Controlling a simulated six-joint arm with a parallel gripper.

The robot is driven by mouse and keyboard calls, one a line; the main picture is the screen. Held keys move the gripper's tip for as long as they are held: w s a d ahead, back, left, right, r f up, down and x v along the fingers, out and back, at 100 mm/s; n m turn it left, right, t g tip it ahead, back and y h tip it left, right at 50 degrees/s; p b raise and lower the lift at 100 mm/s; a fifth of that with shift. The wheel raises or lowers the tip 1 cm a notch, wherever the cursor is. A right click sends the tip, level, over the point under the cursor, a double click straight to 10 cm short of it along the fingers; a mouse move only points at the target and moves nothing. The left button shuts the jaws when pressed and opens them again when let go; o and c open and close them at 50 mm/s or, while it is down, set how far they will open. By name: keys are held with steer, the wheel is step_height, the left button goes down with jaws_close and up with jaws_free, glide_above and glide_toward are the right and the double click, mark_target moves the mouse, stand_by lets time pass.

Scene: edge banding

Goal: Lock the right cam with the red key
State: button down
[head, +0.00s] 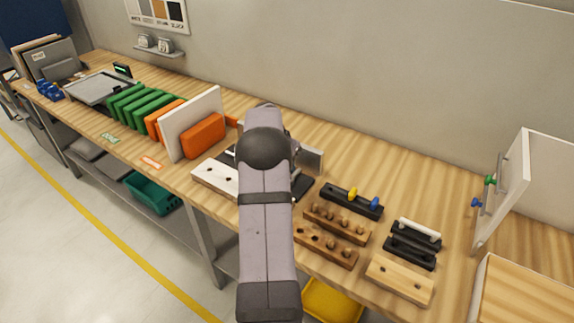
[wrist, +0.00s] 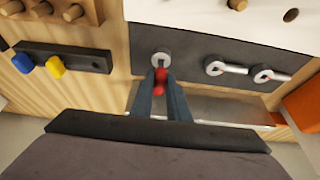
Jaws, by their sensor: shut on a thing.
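My gripper (wrist: 163,82) is shut on the red key (wrist: 161,75), which shows between its fingertips in the wrist view. The key is right at a round silver cam (wrist: 161,57) in a dark grey panel (wrist: 190,50); I cannot tell whether it is seated in the cam. This cam is leftmost in the wrist view. Two other silver fittings (wrist: 214,67) (wrist: 263,75), each with a rod pointing right, sit farther right in the panel. In the head view my arm hides the key, the cams and the fingertips.
A black rack (head: 335,198) holds a yellow key (head: 352,194) and a blue key (head: 376,200). Brown blocks with wooden dowels (head: 335,222) stand in front of it. A white holed panel (head: 214,177) lies left of my arm, near an orange block (head: 203,136).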

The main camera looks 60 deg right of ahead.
steer(key=shift+r+p, duration=0.95)
steer(key=shift+r, duration=0.7)
